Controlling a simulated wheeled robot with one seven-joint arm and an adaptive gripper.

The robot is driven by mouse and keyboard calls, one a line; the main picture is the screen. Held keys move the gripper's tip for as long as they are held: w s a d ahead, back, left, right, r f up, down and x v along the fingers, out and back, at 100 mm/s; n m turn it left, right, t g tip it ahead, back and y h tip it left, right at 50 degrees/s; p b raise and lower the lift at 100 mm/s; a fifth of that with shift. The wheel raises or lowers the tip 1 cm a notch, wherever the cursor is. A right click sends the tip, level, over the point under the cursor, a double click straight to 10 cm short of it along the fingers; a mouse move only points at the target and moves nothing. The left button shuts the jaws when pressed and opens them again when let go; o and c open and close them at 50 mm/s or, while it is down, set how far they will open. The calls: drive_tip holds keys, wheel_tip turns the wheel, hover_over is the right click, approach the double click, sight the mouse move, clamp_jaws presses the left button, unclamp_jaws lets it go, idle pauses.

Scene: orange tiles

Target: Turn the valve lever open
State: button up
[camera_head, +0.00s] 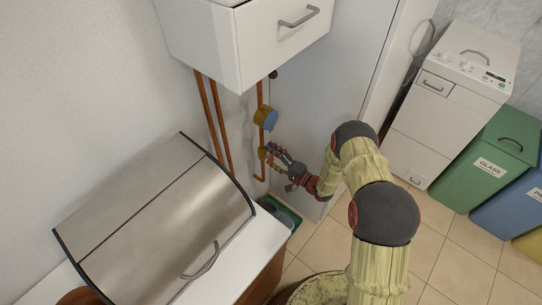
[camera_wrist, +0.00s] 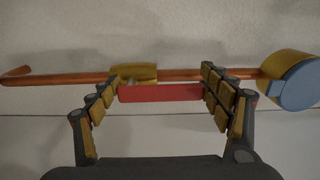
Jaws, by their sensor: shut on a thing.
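The valve's red lever (camera_wrist: 160,93) lies between the fingers of my gripper (camera_wrist: 160,95) in the wrist view, and the gripper is shut on it. The lever runs alongside the copper pipe in that view. The brass valve body (camera_wrist: 134,73) sits on the copper pipe (camera_wrist: 190,75) just beyond the lever. In the head view my gripper (camera_head: 275,159) is at the valve on the vertical copper pipe (camera_head: 260,95). The lever is too small and covered there to make out.
A blue-faced round meter (camera_head: 267,118) sits on the pipe above the valve. A white cabinet (camera_head: 240,40) hangs above. A metal bread box (camera_head: 150,225) stands on the counter at lower left. A green bin (camera_head: 490,165) and a white appliance (camera_head: 450,105) stand at right.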

idle(0.3)
drive_tip(key=o, duration=1.7)
drive_tip(key=shift+a, duration=0.1)
drive_tip(key=v, duration=1.2)
